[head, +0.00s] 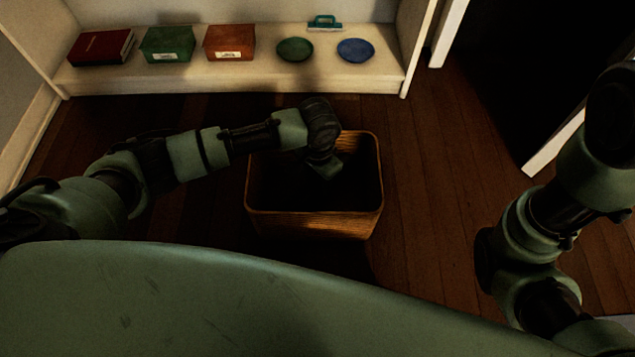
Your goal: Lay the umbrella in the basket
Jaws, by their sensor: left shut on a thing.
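A brown woven basket (313,224) stands on the floor in the middle of the head view, and its inside is very dark. My left arm reaches in from the left over the basket's far rim. My left gripper (330,178) points down into the basket opening. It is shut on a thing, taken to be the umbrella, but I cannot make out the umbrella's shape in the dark. Whether it touches the basket floor cannot be seen. My right arm shows at the right edge, but its gripper is not in view.
A low white shelf (240,79) at the back holds a red book (101,47), a green box (168,43), an orange box (230,41), a green plate (295,49), a blue plate (356,50) and a teal-handled brush (324,23). The wooden floor (440,190) right of the basket is clear.

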